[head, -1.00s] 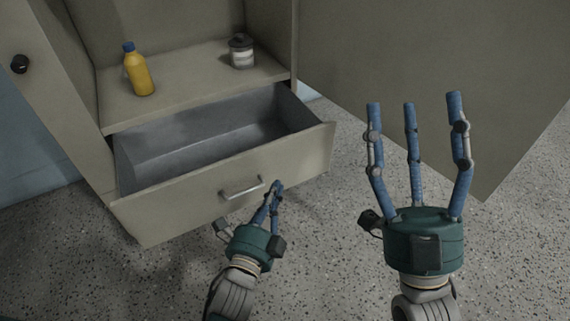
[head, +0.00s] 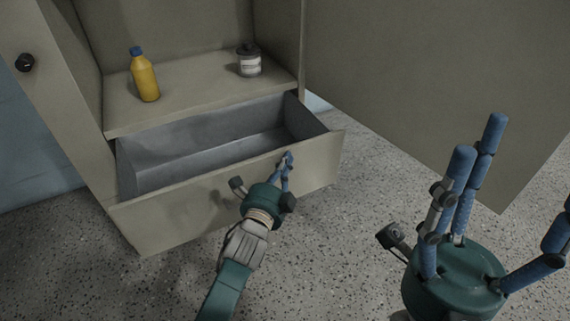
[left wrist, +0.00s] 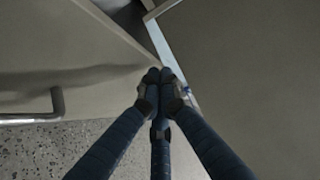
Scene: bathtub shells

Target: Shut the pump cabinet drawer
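The pump cabinet drawer (head: 185,209) is pulled out, and its grey inside looks empty. My left gripper (head: 287,158) has its fingers together and is empty, at the right part of the drawer front. In the head view it hides the drawer handle. The left wrist view shows the handle (left wrist: 58,101) at the left, and the shut fingertips (left wrist: 160,75) by the right end of the drawer front (left wrist: 75,55). I cannot tell whether they touch it. My right gripper (head: 507,168) is open and empty, off to the right, away from the drawer.
An open cabinet door (head: 420,80) stands at the right. The speckled floor (head: 330,260) before the drawer is clear.

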